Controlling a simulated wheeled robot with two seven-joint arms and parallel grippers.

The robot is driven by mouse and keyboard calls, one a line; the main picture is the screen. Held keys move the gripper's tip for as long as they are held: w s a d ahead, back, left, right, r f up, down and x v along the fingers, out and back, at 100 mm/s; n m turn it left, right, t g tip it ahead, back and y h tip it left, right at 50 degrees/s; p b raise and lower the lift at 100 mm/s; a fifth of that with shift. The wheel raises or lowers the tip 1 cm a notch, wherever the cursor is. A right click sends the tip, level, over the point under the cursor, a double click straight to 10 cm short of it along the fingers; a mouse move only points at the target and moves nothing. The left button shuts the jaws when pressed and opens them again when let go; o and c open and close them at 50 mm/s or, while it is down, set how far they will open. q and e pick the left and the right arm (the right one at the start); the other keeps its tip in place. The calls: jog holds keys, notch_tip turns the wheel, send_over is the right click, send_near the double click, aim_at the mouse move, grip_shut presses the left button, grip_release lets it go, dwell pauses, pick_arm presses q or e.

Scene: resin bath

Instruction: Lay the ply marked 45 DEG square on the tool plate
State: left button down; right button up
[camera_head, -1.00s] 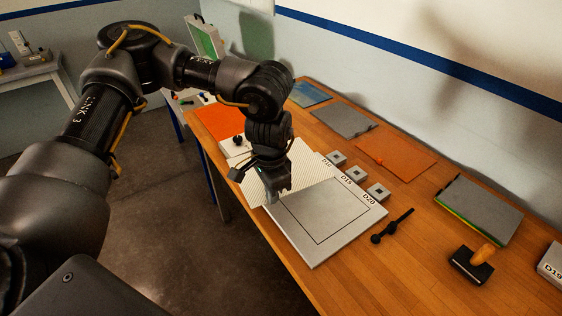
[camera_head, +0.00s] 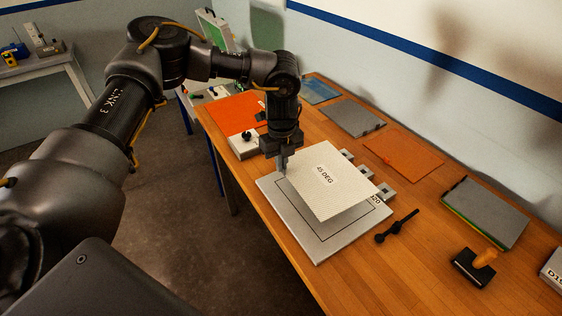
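The ply marked 45 DEG (camera_head: 345,200) is a pale, finely striped square sheet. It lies over the upper right part of the tool plate (camera_head: 312,246), a grey slab with a dark square outline, and looks raised above it. The ply is offset from the outline, leaving the plate's left and near sides bare. My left gripper (camera_head: 282,168) points down at the ply's left corner and appears shut on that edge; the fingertips are small in view. My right gripper is not in view.
Small grey blocks (camera_head: 387,191) stand along the plate's far side, partly hidden by the ply. A black tool (camera_head: 397,226) and a stamp with an orange handle (camera_head: 474,264) lie to the right. Grey (camera_head: 353,117) and orange (camera_head: 398,154) sheets lie along the wall.

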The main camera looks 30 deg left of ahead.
pick_arm(q)
jog(key=b, duration=0.2)
send_over(281, 193)
jog(key=shift+w+f, duration=0.1)
jog(key=shift+f, duration=2.45)
jog(key=shift+r, duration=0.1)
jog(key=shift+f, duration=0.25)
jog(key=shift+f+b, duration=1.1)
jog(key=shift+f, duration=1.2)
